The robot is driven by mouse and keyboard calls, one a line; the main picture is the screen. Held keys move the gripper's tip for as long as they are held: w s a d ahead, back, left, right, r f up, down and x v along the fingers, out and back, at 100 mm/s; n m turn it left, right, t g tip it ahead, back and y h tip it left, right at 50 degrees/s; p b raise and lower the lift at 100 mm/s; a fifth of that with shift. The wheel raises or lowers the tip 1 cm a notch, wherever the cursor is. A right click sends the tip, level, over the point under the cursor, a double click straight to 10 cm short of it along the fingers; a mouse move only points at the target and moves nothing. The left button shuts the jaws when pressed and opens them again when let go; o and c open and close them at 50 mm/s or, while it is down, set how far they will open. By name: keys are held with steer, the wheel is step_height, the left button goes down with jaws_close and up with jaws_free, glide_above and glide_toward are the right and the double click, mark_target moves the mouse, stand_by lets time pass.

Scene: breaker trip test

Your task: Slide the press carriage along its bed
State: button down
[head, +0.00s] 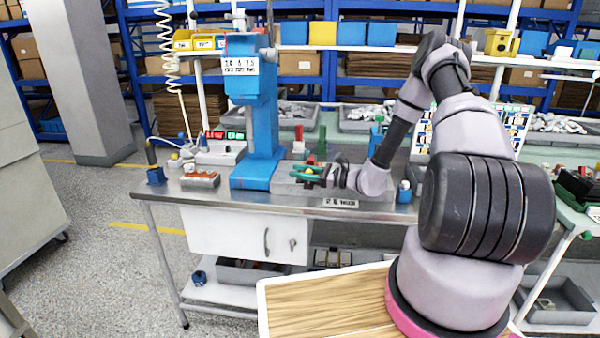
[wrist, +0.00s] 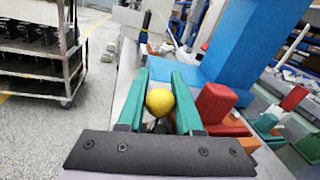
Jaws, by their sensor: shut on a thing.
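The blue press (head: 258,115) stands upright on the steel workbench. A grey bed (head: 287,185) extends to the right from its foot. My gripper (head: 306,172) is over this bed, with its green fingers low and pointing toward the press. In the wrist view my gripper (wrist: 160,104) has a yellow ball knob (wrist: 159,102) between its green fingers, and it is shut on this knob. The knob also shows as a small yellow spot in the head view (head: 309,171). The carriage body under the knob is mostly hidden by the fingers and the dark gripper plate.
A red block (wrist: 216,102) stands close to the right finger in the wrist view. A small box with red parts (head: 200,179) and red and green displays (head: 225,135) are left of the press. Parts trays (head: 275,112) are behind.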

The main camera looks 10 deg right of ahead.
steer(key=s+a+x, duration=0.1)
steer(key=s+x, duration=0.1)
steer(key=x, duration=0.9)
steer(key=s+a+x, duration=0.1)
steer(key=s+x, duration=0.1)
steer(key=x, duration=0.9)
steer(key=shift+a, duration=0.1)
steer(key=c, duration=0.9)
jaws_free()
steer(key=shift+w+a, duration=0.1)
steer(key=shift+o, duration=0.2)
steer(key=v, duration=1.1)
